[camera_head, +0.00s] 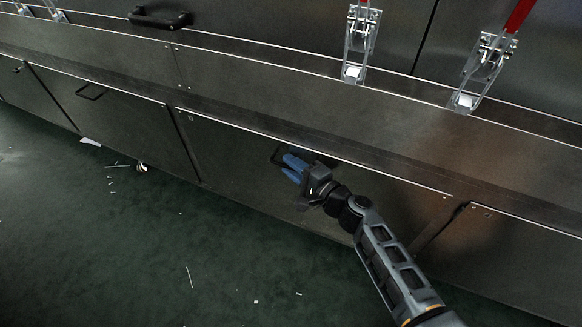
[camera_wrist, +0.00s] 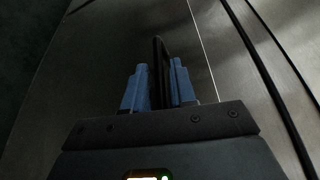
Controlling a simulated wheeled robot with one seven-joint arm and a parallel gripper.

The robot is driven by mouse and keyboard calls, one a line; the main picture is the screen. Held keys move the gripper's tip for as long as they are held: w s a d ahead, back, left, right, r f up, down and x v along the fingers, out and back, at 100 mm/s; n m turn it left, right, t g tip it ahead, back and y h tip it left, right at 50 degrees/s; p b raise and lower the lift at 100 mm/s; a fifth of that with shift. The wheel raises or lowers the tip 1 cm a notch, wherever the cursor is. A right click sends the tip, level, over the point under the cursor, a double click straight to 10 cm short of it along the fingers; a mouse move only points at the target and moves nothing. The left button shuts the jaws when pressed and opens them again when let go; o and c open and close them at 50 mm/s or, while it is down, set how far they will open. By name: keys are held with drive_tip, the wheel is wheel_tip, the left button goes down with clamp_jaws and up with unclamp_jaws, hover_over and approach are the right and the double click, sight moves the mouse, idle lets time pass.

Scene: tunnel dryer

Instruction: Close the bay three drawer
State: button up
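The drawer front (camera_head: 235,165) under the middle of the dryer is a wide dark metal panel; I take it as bay three, though I can read no label. Its top edge runs nearly in line with its neighbours, and a dark gap shows at its right end. My gripper (camera_head: 291,167) is at its dark bar handle (camera_head: 277,155). In the wrist view, the handle (camera_wrist: 160,72) stands between the two blue fingers of my gripper (camera_wrist: 160,88), which are close against it on both sides. My gripper hides part of the handle.
Another drawer (camera_head: 120,120) with a bar handle (camera_head: 91,92) is to the left, and one more front (camera_head: 510,255) is to the right. Toggle clamps (camera_head: 358,45) sit above on the dryer. The green floor (camera_head: 120,240) has small white scraps but is otherwise clear.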

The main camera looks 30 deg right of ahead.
drive_tip(key=shift+o, duration=0.4)
drive_tip(key=shift+w+r, duration=0.1)
drive_tip(key=shift+r, duration=0.05)
drive_tip(key=v, duration=0.8)
drive_tip(key=shift+p, duration=0.35)
drive_tip(key=shift+a, duration=0.1)
